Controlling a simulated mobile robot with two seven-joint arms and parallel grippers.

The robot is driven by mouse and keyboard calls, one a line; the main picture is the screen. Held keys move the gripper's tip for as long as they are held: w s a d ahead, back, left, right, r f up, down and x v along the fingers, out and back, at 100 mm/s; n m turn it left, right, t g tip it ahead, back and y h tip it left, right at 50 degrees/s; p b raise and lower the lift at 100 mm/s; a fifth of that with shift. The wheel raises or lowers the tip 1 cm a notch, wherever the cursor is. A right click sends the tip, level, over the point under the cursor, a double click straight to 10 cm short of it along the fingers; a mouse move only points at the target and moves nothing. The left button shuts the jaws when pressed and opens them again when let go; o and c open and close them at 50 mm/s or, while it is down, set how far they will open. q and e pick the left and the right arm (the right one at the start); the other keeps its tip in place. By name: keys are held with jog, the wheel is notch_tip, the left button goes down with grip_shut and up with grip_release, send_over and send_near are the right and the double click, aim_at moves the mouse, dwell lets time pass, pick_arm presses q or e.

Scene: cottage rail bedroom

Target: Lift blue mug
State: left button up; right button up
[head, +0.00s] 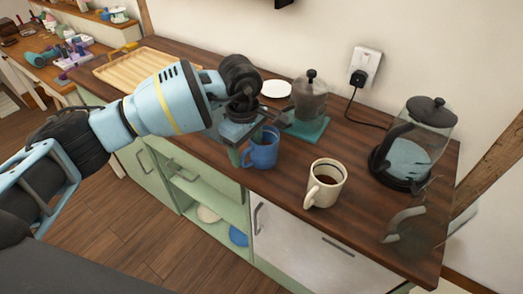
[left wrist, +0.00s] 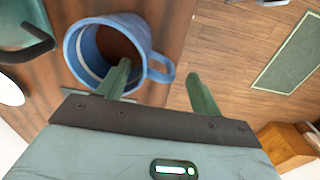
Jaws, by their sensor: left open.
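The blue mug (head: 263,152) stands upright on the dark wooden counter near its front edge, with a dark drink inside. My left gripper (head: 238,154) is at the mug's left side, with its jaws pointing down and partly hidden by the wrist. In the left wrist view the mug (left wrist: 108,30) shows its open top and its handle. There my left gripper (left wrist: 158,70) is open, and the handle lies between its two green fingers in the picture. One finger overlaps the mug's rim. I cannot tell whether either finger touches it.
A cream mug (head: 325,184) with dark drink stands right of the blue mug. Behind are a French press on a teal mat (head: 309,130) and a white plate (head: 275,89). A glass kettle (head: 412,150) stands at right, and a wooden tray (head: 140,67) at left.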

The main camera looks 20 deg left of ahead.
pick_arm(q)
jog(key=f, duration=0.5)
jog(key=shift+w+a, duration=0.1)
jog(key=shift+w, duration=0.1)
grip_shut()
jog(key=shift+r, duration=0.25)
jog(key=shift+r, duration=4.75)
jog(key=shift+r, duration=0.1)
